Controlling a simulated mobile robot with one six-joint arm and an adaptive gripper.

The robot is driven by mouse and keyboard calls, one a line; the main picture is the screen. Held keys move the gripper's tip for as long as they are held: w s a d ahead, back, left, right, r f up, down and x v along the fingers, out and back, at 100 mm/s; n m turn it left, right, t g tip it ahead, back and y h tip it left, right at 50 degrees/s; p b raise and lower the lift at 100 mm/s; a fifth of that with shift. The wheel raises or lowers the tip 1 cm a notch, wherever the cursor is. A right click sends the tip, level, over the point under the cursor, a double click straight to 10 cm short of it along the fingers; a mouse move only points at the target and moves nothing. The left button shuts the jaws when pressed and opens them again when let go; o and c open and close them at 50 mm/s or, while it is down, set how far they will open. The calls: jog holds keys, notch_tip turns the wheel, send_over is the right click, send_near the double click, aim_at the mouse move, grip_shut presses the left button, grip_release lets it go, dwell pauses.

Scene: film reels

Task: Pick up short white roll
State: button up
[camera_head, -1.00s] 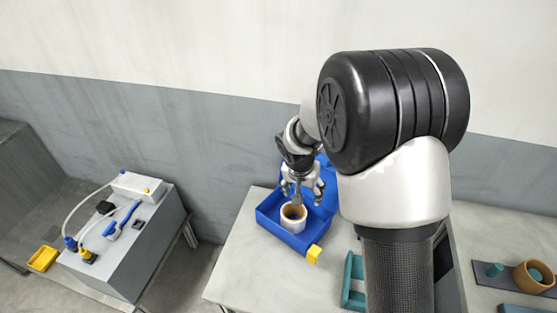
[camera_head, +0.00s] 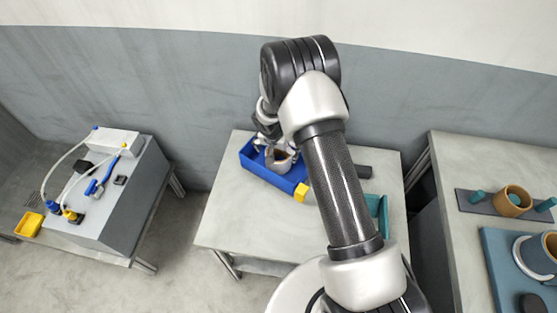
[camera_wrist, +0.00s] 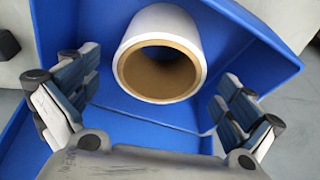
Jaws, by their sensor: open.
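The short white roll (camera_wrist: 160,24) stands in the blue bin, with a brown inner core and an open hole facing the wrist camera. In the head view the roll (camera_head: 284,166) is partly hidden by my gripper. My gripper (camera_wrist: 160,103) is open, with one finger at the left and one at the right of the picture. The roll lies beyond and between the fingers, and neither finger appears to touch it. In the head view my gripper (camera_head: 270,150) is over the blue bin (camera_head: 272,179).
A yellow block (camera_head: 301,193) is at the bin's front corner. A teal holder (camera_head: 378,213) and a dark object lie to the right on the table (camera_head: 235,215). Another table at right holds a brown roll (camera_head: 513,202). A grey box with cables (camera_head: 125,205) stands at left.

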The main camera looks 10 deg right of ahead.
aim_at(281, 160)
jog(key=b+x, duration=0.1)
jog(key=x, duration=0.5)
jog(key=shift+r, duration=0.1)
jog(key=shift+c, duration=0.4)
jog(key=c, duration=1.1)
jog(key=shift+r, duration=0.15)
